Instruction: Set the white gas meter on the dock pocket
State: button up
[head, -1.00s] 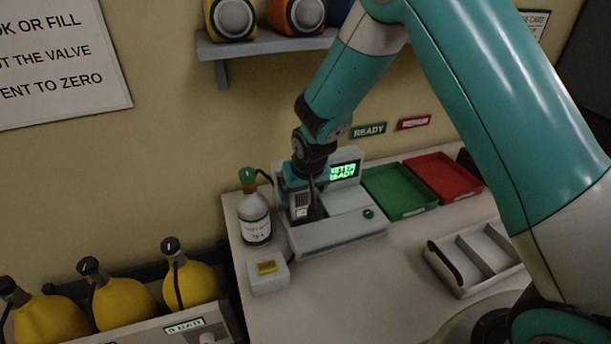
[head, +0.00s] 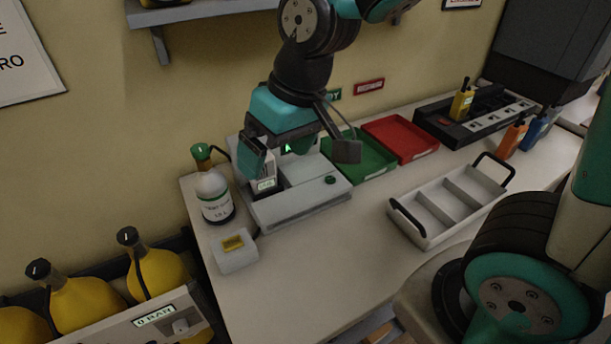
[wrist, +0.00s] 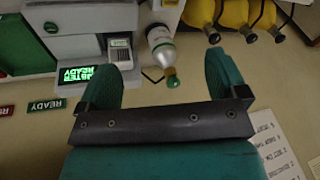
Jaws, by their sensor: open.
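The white gas meter (head: 266,174) stands upright in the pocket at the left end of the pale grey dock (head: 303,204), partly hidden by a finger in the head view.
A white bottle with green cap (head: 213,192) stands close left of the dock. A small white box (head: 233,252) is in front. Green (head: 366,160) and red (head: 410,141) trays lie right. A divided carrier (head: 428,232) stands at front right. The bench middle is clear.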

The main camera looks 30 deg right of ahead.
jog(key=s+r+n+g+y, duration=0.1)
jog(key=s+r+n+g, duration=0.1)
jog(key=s, duration=0.9)
jog(key=shift+s+a+r+n, duration=0.15)
jog(key=shift+s+a+n, duration=0.2)
jog(key=shift+n, duration=0.35)
jog(key=shift+w, duration=0.1)
